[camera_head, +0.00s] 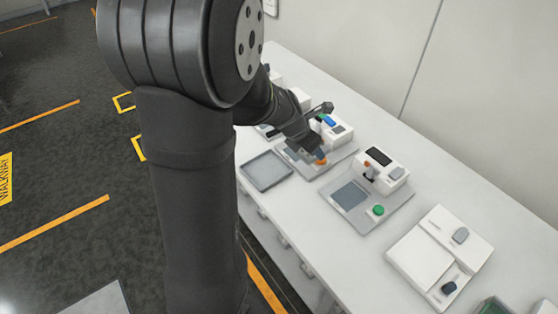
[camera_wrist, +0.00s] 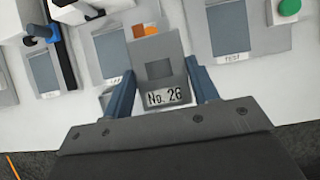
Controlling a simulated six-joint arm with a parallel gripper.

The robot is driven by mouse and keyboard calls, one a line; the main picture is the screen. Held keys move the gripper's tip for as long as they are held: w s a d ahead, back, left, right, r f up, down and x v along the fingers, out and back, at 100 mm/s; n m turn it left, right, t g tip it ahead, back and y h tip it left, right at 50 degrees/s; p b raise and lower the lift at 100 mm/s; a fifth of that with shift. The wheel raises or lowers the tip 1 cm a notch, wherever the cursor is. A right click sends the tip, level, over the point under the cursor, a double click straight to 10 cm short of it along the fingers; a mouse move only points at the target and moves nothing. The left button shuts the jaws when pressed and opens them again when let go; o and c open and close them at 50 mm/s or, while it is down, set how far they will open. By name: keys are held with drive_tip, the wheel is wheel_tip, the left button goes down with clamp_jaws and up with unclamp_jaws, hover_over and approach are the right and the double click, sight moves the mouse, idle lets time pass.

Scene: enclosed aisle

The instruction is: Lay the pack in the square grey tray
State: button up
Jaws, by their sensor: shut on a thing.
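My gripper (camera_wrist: 161,70) has its two blue fingers closed on the sides of a grey pack (camera_wrist: 150,48) in the wrist view. The pack has a darker square patch and a white label reading "No. 26". In the head view my gripper (camera_head: 312,148) is over the bench at a machine plate with an orange button; the pack cannot be made out there. The square grey tray (camera_head: 266,171) lies flat and looks empty in the head view, left of my gripper. I cannot make out the tray in the wrist view.
White machines on grey plates line the bench; one has a green button (camera_head: 378,210). A white scale-like unit (camera_head: 440,255) and a green bin (camera_head: 492,306) stand farther right. A wall (camera_head: 350,50) runs behind. Bare bench (camera_head: 300,205) lies right of the tray.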

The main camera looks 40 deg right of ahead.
drive_tip(key=a, duration=0.6)
hover_over(269, 169)
drive_tip(key=a, duration=0.2)
wheel_tip(269, 169, down, 7)
drive_tip(key=shift+s+f, duration=0.1)
drive_tip(key=shift+f, duration=2.1)
drive_tip(key=shift+f, duration=0.1)
drive_tip(key=o, duration=1.2)
drive_tip(key=shift+a+r, duration=0.15)
drive_tip(key=shift+r, duration=0.15)
drive_tip(key=v, duration=1.1)
drive_tip(key=shift+a+r, duration=0.15)
drive_tip(key=shift+r, duration=0.15)
